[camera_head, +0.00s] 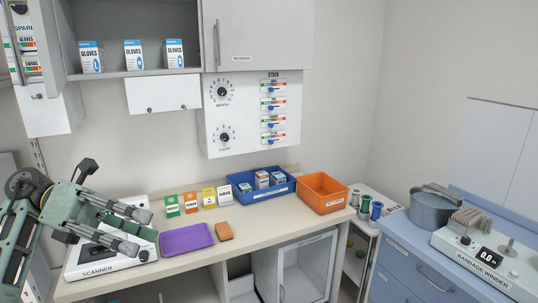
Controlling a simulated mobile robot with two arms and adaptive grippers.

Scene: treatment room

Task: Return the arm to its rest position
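My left arm comes in from the left edge. Its green and grey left gripper (141,232) is over the white scanner (100,264) at the left end of the counter. Its two fingers point right and stand apart, with nothing seen between them. The gripper covers much of the scanner's top. I cannot tell how high it is above the scanner. My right gripper is not in view.
A purple tray (187,239), an orange sponge (224,231), several small coloured boxes (190,203), a blue bin (262,194) and an orange bin (323,205) are on the counter (265,232). The counter's front middle is clear. A bandage winder (478,262) stands at right.

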